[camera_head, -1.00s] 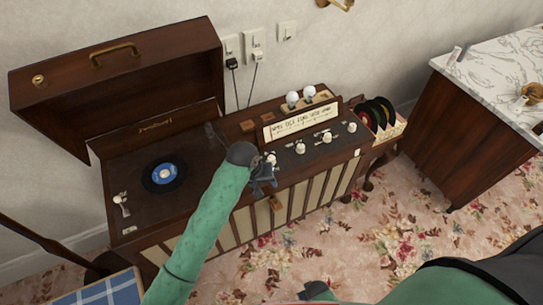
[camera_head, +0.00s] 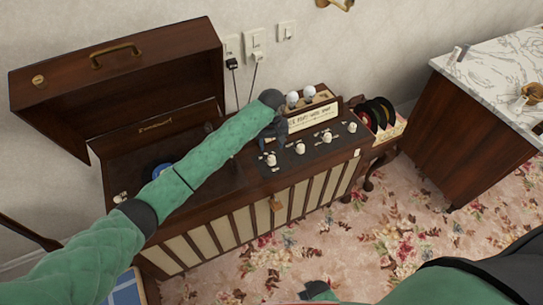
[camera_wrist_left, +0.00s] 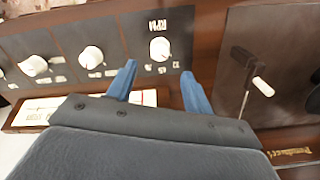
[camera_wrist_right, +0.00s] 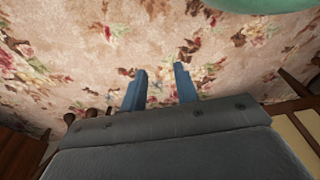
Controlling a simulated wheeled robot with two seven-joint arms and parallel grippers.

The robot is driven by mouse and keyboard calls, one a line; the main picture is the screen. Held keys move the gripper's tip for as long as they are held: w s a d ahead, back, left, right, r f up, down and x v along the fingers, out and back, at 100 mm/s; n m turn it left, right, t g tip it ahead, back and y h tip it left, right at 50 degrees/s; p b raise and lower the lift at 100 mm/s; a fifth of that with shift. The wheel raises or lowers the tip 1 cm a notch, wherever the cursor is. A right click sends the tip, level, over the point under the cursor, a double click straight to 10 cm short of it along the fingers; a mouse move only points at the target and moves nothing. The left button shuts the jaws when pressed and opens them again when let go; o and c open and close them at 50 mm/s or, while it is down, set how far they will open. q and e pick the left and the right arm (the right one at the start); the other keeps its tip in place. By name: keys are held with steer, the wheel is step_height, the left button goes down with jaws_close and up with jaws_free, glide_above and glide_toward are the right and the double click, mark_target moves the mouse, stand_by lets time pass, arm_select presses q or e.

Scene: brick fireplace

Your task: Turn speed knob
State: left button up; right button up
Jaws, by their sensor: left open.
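The speed knob, a white knob marked RPM (camera_wrist_left: 160,48), is on the dark control panel, and also shows as the leftmost panel knob in the head view (camera_head: 271,160). My left gripper (camera_wrist_left: 159,74) is open and empty. In the left wrist view the RPM knob appears between and just beyond its fingertips, apart from them. In the head view this gripper (camera_head: 270,142) is over the panel's left end, just behind the knob. My right gripper (camera_wrist_right: 160,74) is open and empty above the flowered carpet.
Other white knobs (camera_head: 326,137) line the panel to the right. The tonearm (camera_wrist_left: 254,80) is beside the panel. The raised wooden lid (camera_head: 120,75) stands behind the turntable. A record rack (camera_head: 385,120) and marble-topped cabinet (camera_head: 490,65) are at right.

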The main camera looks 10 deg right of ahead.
mark_target(271, 158)
arm_select(q)
steer(key=shift+f, duration=0.35)
step_height(271, 158, down, 6)
steer(key=shift+r+p, duration=0.2)
steer(key=shift+p, duration=0.85)
steer(key=shift+f, duration=0.6)
arm_select(e)
steer(key=shift+s+d+f, duration=0.15)
steer(key=shift+s+f, duration=0.25)
steer(key=shift+f, duration=0.35)
steer(key=shift+s+d+f, duration=0.2)
steer(key=shift+s+f, duration=0.15)
steer(key=shift+f, duration=0.45)
steer(key=shift+s+d+f, duration=0.15)
steer(key=shift+s+f, duration=0.25)
steer(key=shift+f, duration=0.35)
arm_select(q)
steer(key=c, duration=1)
arm_select(e)
steer(key=shift+d, duration=0.15)
